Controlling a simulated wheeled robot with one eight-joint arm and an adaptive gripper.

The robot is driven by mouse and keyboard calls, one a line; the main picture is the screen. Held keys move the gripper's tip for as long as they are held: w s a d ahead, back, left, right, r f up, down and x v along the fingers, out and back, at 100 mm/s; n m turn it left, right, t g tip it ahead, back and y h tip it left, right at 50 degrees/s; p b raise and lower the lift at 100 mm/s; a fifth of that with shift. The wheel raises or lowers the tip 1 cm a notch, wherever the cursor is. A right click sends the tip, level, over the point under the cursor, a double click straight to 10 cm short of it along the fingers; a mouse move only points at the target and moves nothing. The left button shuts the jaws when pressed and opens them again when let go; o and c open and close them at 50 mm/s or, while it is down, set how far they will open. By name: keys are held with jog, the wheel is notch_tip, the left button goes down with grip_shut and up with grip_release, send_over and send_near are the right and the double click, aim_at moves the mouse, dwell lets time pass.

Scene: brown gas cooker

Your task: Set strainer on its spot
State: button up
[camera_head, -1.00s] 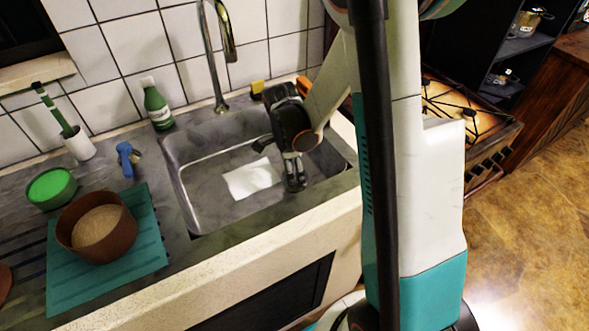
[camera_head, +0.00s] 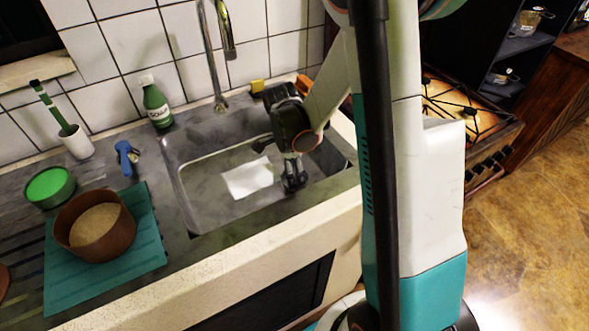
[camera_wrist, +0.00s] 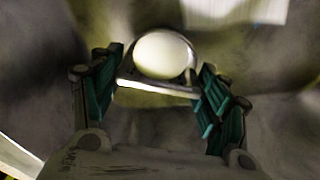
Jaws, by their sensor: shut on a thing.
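My gripper (camera_head: 293,180) is down inside the grey sink basin (camera_head: 205,180), near its right side. In the wrist view my gripper (camera_wrist: 161,72) has its two teal-padded fingers on either side of a small metal piece with a rounded rim and a pale oval middle, which I take to be the strainer (camera_wrist: 160,56). The fingers are shut on it. The strainer cannot be made out in the head view, where the gripper hides it. The drain opening cannot be made out, so I cannot tell whether the strainer sits in it.
A bright white patch (camera_head: 247,179) shows on the basin floor left of my gripper. The tap (camera_head: 221,60) rises behind the basin. A green bottle (camera_head: 156,104) stands at its back left. A brown pot (camera_head: 95,228) sits on a teal mat (camera_head: 147,252) to the left.

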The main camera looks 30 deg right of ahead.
jog(key=shift+f+b, duration=0.35)
jog(key=shift+f, duration=0.1)
dwell(0.3)
jog(key=o, duration=1.4)
jog(key=shift+c, duration=0.2)
jog(key=shift+r, duration=0.15)
notch_tip(320, 180, up, 12)
jog(key=a, duration=0.1)
jog(key=shift+w+a, duration=0.2)
jog(key=shift+w, duration=0.05)
